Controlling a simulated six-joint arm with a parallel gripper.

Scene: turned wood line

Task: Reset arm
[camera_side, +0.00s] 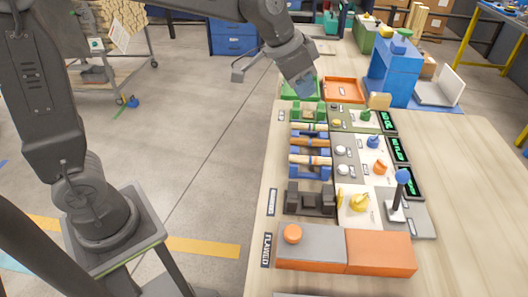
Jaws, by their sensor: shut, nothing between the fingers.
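My gripper (306,92) is at the end of my raised arm at the top centre, pointing down over the far left of the bench (262,170). Several turned wooden pieces (308,140) lie across blue holders on the left of the bench, apart from my gripper.
An orange tray (343,89) and a tall blue box (391,72) stand at the back. Control panels with knobs, displays and a blue-topped joystick (402,177) fill the middle. A grey-and-orange box (380,252) is in front. The bench's right side is clear.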

